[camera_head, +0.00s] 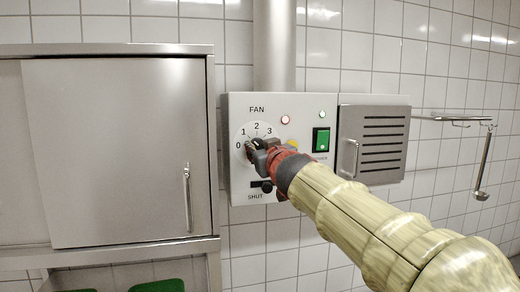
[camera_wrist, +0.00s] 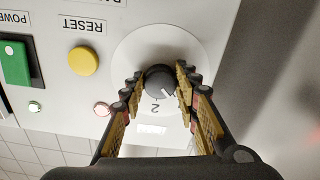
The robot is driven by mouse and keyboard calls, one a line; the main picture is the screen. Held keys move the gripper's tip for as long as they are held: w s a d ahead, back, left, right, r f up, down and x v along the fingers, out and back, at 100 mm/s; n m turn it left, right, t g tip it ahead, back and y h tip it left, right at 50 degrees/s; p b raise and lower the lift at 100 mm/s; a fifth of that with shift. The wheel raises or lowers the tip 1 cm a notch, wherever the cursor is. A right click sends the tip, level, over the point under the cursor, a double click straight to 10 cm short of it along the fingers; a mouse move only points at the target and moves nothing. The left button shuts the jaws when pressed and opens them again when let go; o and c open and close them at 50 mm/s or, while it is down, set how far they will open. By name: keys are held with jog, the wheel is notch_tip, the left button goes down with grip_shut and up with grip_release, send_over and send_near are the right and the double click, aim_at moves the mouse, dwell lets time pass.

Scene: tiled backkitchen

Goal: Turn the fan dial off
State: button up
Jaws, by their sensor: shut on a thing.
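The fan dial is a dark round knob (camera_wrist: 160,81) on a white disc marked with numbers, under the word FAN. In the head view the dial's numbered disc (camera_head: 244,136) shows 0, 1, 2 and 3, with my gripper (camera_head: 254,146) covering most of the knob. In the wrist view, which is upside down, my gripper's fingers (camera_wrist: 161,84) close on the knob from both sides. A white pointer line on the knob points down and right, to the side of the 2, toward where 1 lies. The 1 is hidden behind a finger there.
The grey control box (camera_head: 238,185) also carries a green power switch (camera_head: 321,139), a yellow reset button (camera_wrist: 84,61), small lamps and a SHUT slider (camera_head: 261,185). A metal cabinet (camera_head: 115,150) stands left, a vented box (camera_head: 385,140) right, and a ladle (camera_head: 484,165) hangs farther right.

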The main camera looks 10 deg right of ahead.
jog(key=shift+c, duration=0.9)
jog(key=n, duration=0.3)
jog(key=shift+n, duration=0.3)
jog(key=n, duration=0.5)
jog(key=shift+d+r, duration=0.1)
jog(key=shift+n, duration=0.3)
jog(key=o, duration=1.1)
jog(key=shift+o, duration=0.2)
